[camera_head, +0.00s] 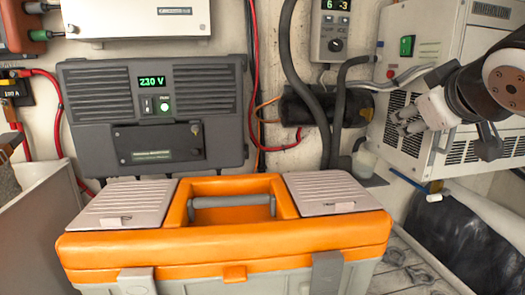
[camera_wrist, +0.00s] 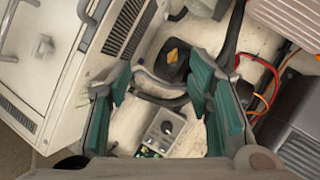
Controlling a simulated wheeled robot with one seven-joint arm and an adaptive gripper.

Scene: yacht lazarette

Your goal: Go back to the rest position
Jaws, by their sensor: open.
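My gripper (camera_head: 404,123) is at the right of the head view, in front of the white cabinet with the green switch. Its fingers point left. In the wrist view my gripper (camera_wrist: 160,82) shows two teal finger pads spread wide apart, with nothing between them. Part of my arm shows at the right edge of the head view. The gripper appears empty.
An orange and grey toolbox (camera_head: 230,245) fills the front. Behind it are a dark inverter (camera_head: 150,110) reading 230 V, a wall controller (camera_head: 331,32), hoses and a black cylinder (camera_head: 325,108). The vented white cabinet (camera_head: 415,45) is close behind my gripper.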

